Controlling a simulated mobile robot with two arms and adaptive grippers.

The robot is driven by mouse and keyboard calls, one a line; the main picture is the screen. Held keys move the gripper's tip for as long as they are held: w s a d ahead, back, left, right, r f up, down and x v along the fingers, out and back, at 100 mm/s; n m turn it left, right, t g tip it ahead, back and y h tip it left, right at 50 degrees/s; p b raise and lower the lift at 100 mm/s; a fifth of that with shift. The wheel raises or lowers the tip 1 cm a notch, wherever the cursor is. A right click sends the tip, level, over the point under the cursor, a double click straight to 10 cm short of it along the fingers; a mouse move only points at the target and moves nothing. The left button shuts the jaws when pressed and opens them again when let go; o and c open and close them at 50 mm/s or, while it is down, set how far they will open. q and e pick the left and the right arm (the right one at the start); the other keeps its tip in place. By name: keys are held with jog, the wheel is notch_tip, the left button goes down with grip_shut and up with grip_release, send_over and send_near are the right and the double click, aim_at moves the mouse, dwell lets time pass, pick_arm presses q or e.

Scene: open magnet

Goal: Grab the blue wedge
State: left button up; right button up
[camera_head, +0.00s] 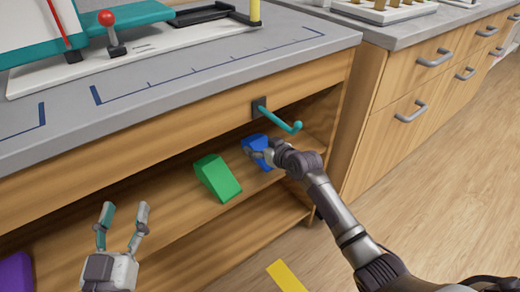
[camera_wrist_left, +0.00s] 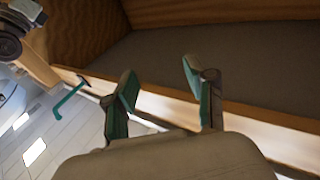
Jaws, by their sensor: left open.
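The blue wedge (camera_head: 264,162) lies on the shelf under the grey counter in the head view, right of a green wedge (camera_head: 216,178). My right gripper (camera_head: 258,154) is at the blue wedge and overlaps it in the picture. I cannot tell whether its fingers are open or closed around the wedge. The gripper and wrist hide part of the wedge. My left gripper (camera_head: 122,212) is open and empty in front of the shelf at lower left. Its spread fingers also show in the left wrist view (camera_wrist_left: 160,95), with nothing between them.
A teal hooked handle (camera_head: 280,118) sticks out from the counter front just above the blue wedge. A purple object (camera_head: 16,272) lies on the shelf at far left. The counter edge overhangs the shelf. A drawer cabinet (camera_head: 400,100) stands at right, with open wooden floor before it.

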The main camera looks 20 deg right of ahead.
jog(key=c, duration=0.5)
jog(key=shift+r, duration=0.1)
